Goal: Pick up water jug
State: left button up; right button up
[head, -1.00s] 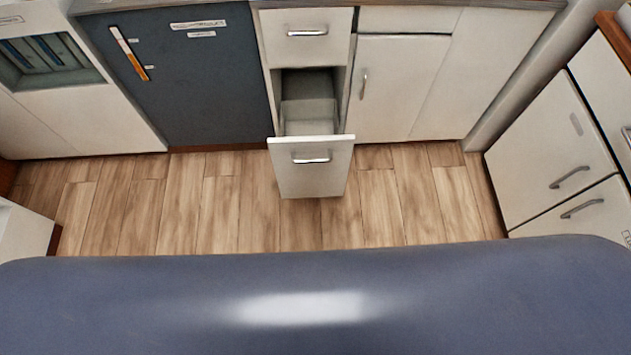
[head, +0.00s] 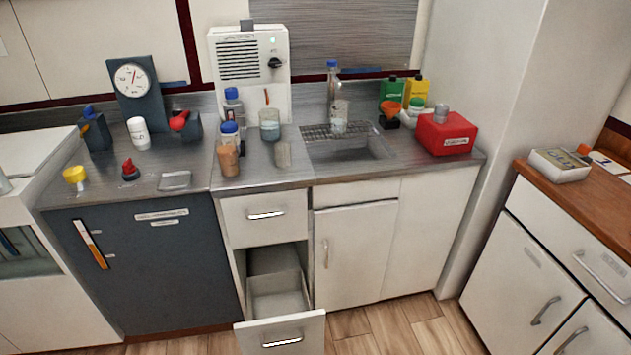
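No object in the head view is clearly marked as a water jug. A clear vessel with pale blue liquid (head: 270,126) stands on the steel counter, left of the sink. Another clear container (head: 339,120) stands at the back of the sink by the tap, with what looks like pale liquid in it. A small clear beaker (head: 283,155) stands near the counter's front. I cannot tell which of these is the jug. Neither of my grippers is in view.
A lower drawer (head: 280,333) stands open and juts out below the counter. A bottle with brown content (head: 229,157), a red box (head: 446,133) and several other bottles crowd the counter. A wooden-topped cabinet (head: 607,205) stands at right.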

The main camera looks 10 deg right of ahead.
aim_at(339, 108)
jog(key=i+l+u, duration=0.15)
jog(key=l, duration=0.2)
jog(key=i+l+u, duration=0.35)
jog(key=l, duration=0.4)
